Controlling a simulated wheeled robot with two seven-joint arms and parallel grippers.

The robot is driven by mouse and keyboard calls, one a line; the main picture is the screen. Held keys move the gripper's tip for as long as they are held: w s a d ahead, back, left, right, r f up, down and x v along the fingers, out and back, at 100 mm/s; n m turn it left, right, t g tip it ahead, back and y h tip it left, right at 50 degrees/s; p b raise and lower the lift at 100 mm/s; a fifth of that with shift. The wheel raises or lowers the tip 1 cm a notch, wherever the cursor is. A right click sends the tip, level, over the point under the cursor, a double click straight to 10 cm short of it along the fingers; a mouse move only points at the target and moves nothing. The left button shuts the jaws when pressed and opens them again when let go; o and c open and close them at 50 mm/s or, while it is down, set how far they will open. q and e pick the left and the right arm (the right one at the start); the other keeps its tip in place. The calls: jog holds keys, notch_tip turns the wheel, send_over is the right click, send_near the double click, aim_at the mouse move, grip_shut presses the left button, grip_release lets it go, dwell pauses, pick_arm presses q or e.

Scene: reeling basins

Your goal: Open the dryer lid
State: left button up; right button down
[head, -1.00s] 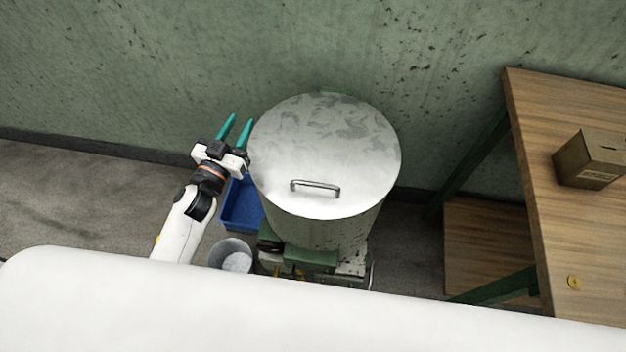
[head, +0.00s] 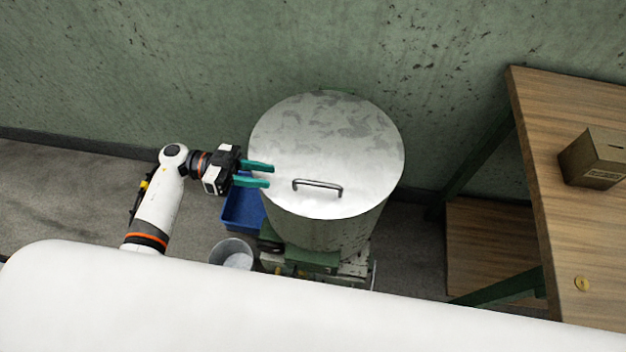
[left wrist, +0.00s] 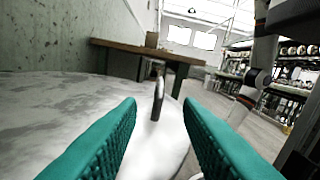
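The dryer (head: 320,234) is a round, pale drum with a flat grey metal lid (head: 335,135) that lies shut on top. A bar handle (head: 318,187) stands on the lid near its front edge. My left gripper (head: 271,175) has teal fingers that are apart and empty. It points right, over the lid's left edge, a short gap from the handle. In the left wrist view the handle (left wrist: 158,98) shows end-on, ahead and between the two open fingers, with the lid (left wrist: 60,110) on the left. My right gripper is not in view.
A blue crate (head: 240,214) and a grey bucket (head: 232,252) stand on the floor left of the dryer. A wooden table (head: 545,120) with a cardboard box (head: 596,158) is at the right. The green wall (head: 200,60) is close behind the dryer.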

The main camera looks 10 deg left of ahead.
aim_at(300, 181)
pick_arm(q)
jog(key=d+p, duration=0.1)
jog(key=d, duration=1)
jog(key=shift+d, duration=0.4)
jog(key=shift+c, duration=0.4)
grip_shut()
